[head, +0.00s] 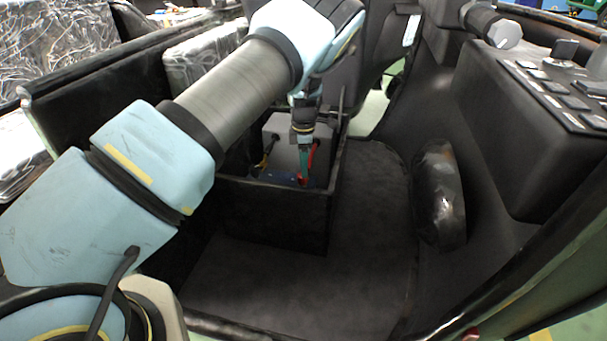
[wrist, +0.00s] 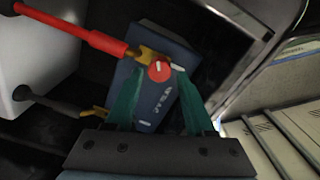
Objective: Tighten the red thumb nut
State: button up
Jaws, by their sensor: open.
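The red thumb nut (wrist: 160,71) is a small round knob with a white mark on its face, on top of a dark blue box (wrist: 157,104) in the wrist view. A brass-coloured clamp (wrist: 145,54) at the end of a red cable (wrist: 75,29) sits beside the nut. My gripper (wrist: 157,76) is open, its two green fingers on either side of the nut. I cannot tell whether they touch it. In the head view my gripper (head: 303,172) points down into the black compartment, and the nut cannot be clearly made out there.
A black cable (wrist: 52,102) with a second brass-coloured clamp lies left of the blue box. A pale grey box (head: 287,138) stands close behind in the compartment (head: 275,215), whose black walls are near my gripper. The dark floor (head: 370,225) to the right is clear.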

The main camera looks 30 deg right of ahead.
aim_at(302, 179)
jog(key=shift+f, duration=2)
jog(key=shift+c, duration=0.2)
grip_shut()
